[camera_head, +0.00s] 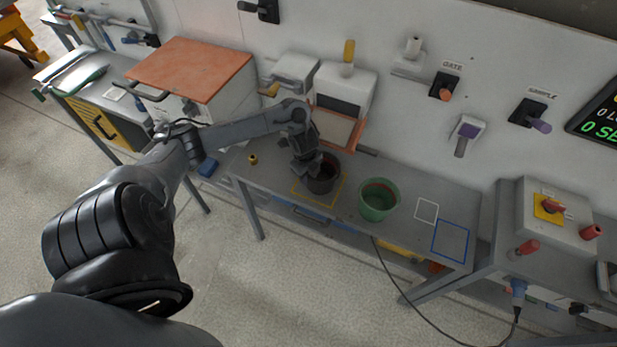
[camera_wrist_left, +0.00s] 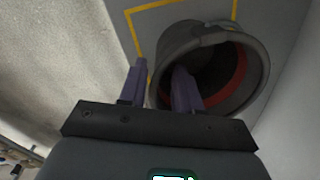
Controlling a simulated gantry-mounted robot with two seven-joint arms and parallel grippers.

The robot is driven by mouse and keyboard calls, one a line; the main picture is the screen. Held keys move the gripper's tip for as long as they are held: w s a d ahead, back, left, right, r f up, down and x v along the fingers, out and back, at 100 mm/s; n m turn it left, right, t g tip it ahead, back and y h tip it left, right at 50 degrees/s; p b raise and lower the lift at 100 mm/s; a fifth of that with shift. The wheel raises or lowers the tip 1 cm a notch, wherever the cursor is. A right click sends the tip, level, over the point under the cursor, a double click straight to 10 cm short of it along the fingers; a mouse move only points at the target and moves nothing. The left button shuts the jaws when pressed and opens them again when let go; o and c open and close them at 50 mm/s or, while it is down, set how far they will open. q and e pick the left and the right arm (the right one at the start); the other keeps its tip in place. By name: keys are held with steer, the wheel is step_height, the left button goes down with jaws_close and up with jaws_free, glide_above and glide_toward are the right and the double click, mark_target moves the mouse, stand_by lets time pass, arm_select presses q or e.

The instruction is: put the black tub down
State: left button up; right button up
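The black tub (camera_head: 322,177) is on the grey bench, inside the yellow outline (camera_head: 341,193), and looks upright. In the left wrist view the tub (camera_wrist_left: 251,57) shows its open mouth and a reddish inside. My left gripper (camera_head: 307,168) is at the tub's rim on its left side. In the wrist view its two fingers (camera_wrist_left: 160,72) straddle the tub's wall, one outside and one inside. Whether they press on the wall is not clear. The tub's base is partly hidden, so I cannot tell if it bears fully on the bench. My right gripper is not in view.
A green tub (camera_head: 378,201) stands to the right on the bench. White (camera_head: 427,210) and blue (camera_head: 450,241) outlines further right are empty. A machine with an orange tray (camera_head: 337,127) stands behind the black tub.

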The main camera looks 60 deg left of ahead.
arm_select(q)
step_height(320, 180, up, 9)
steer(key=p, duration=0.3)
steer(key=d+f+n+t+h, duration=0.1)
steer(key=d+f+t, duration=0.15)
steer(key=d, duration=1.05)
steer(key=d+f+n+t, duration=0.1)
steer(key=d+f+t, duration=0.15)
steer(key=d, duration=1.05)
steer(key=s+d+r+n+g, duration=0.2)
steer(key=s+r+n, duration=0.4)
steer(key=s+n, duration=0.4)
steer(key=shift+s+d+r+n, duration=0.35)
steer(key=shift+s+d, duration=0.15)
steer(key=shift+s, duration=0.45)
step_height(320, 180, up, 24)
steer(key=p, duration=2.4)
steer(key=shift+r, duration=0.2)
